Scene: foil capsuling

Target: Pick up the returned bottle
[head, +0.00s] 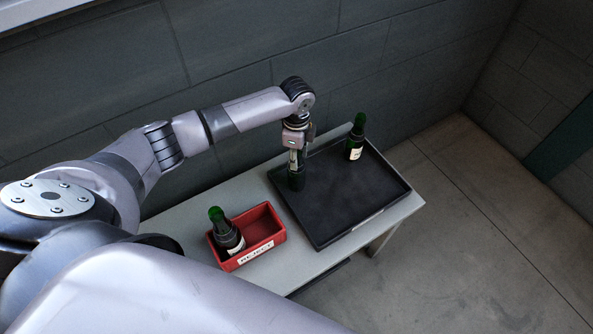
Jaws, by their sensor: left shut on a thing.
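My left gripper (296,155) points down over the left part of the black tray (340,205) and is shut on a dark green bottle (296,180). That bottle is upright at the tray's left side; the gripper hides its upper part, and I cannot tell whether its base touches the tray. A second green bottle (356,138) with a pale label stands near the tray's far right corner. A third green bottle (227,233) stands in the red box. Nothing visible marks which bottle is the returned one. My right gripper is not in view.
The red box (255,256) has a white label reading REJECT and free room in its right part. The box and tray sit on a grey table (190,215) by a dark block wall. The middle and front of the tray are clear.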

